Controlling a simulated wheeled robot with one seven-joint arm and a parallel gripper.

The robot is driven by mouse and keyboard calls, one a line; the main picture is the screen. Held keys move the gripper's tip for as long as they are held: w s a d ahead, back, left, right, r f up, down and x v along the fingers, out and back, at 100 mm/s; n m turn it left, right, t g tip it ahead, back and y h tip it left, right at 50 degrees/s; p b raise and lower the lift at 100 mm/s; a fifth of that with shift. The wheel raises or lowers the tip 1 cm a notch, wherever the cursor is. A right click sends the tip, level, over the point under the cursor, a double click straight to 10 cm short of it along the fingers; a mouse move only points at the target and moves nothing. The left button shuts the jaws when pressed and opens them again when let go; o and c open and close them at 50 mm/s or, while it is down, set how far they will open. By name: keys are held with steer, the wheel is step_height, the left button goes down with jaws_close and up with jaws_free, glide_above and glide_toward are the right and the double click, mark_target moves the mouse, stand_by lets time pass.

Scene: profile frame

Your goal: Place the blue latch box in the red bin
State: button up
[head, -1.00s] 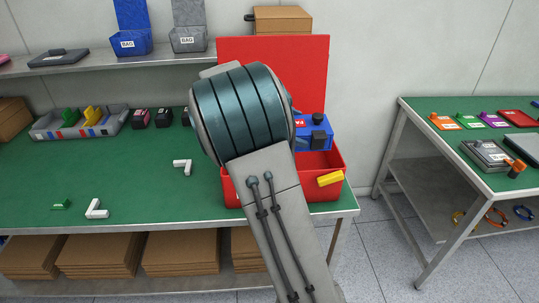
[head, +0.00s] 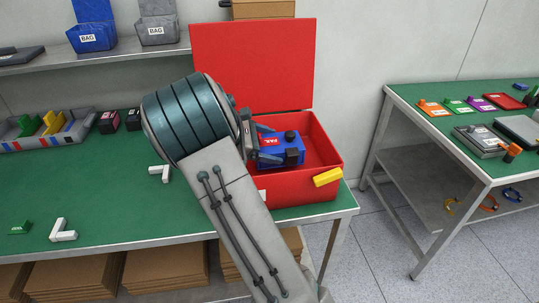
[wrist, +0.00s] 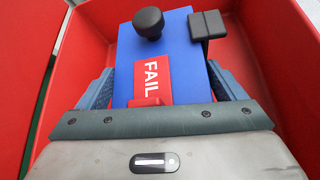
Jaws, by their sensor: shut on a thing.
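The blue latch box (head: 285,154) has a red FAIL label, a black knob and a black block. It also fills the middle of the wrist view (wrist: 185,60). My gripper (head: 262,148) is shut on it, with a finger on each side of the box in the wrist view (wrist: 165,85). The red bin (head: 329,158) stands open on the green table, its red lid (head: 255,65) upright behind it. The box is within the bin's opening, with red walls around it in both views. I cannot tell whether it touches the bin floor.
A yellow latch (head: 328,177) is on the bin's front wall. White L-shaped pieces (head: 62,230) and a grey tray (head: 40,135) are on the green table (head: 110,190). A second table (head: 430,130) with several coloured items stands at right, across a floor gap.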

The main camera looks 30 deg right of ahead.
step_height(320, 180, down, 3)
steer(key=shift+f, duration=0.15)
steer(key=o, duration=1.7)
steer(key=v, duration=0.7)
steer(key=shift+a, duration=0.25)
